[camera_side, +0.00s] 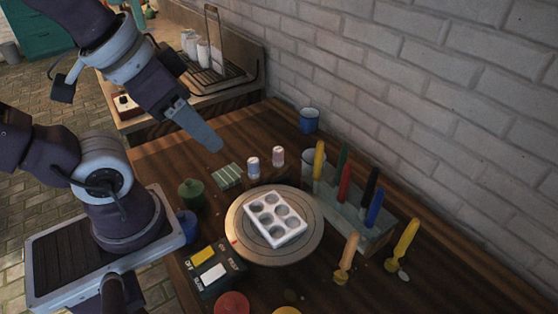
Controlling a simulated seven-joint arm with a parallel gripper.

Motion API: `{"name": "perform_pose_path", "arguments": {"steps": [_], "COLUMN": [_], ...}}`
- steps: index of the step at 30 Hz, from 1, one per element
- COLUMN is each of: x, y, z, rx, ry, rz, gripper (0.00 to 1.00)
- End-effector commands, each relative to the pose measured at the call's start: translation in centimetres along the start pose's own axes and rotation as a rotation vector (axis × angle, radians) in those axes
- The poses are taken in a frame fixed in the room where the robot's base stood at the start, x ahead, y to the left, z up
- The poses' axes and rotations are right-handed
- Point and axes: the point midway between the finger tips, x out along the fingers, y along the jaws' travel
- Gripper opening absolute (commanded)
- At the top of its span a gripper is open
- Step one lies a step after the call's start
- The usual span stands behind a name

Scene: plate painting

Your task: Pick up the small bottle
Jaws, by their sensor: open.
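Two small pale bottles stand upright on the wooden table in the side view. The nearer bottle (253,168) has a bluish band, and the farther bottle (278,157) has a reddish one. I cannot tell which of them the task means. My gripper (215,147) is in the air to the upper left of both bottles, pointing down and right. It is open and touches neither bottle. Its fingers overlap from this side, so the gap between them is hidden.
A white paint palette (288,232) lies on a round turntable (241,247). A rack (376,241) of coloured tools stands on the right by the brick wall. A green jar (191,194), a striped pad (227,176) and a dark switch box (213,279) are on the left.

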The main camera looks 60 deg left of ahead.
Motion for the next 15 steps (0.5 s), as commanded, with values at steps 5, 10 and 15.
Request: {"name": "perform_pose_path", "arguments": {"steps": [5, 10, 15], "x": [0.0, 0.1, 3.5], "y": [0.0, -0.1, -2.2], "z": [0.0, -0.4, -6.3], "rx": [0.000, 0.023, 0.390], "ry": [0.000, -0.008, -0.137], "rz": [0.000, -0.004, -0.025], "gripper": [0.55, 0.55, 0.55]}}
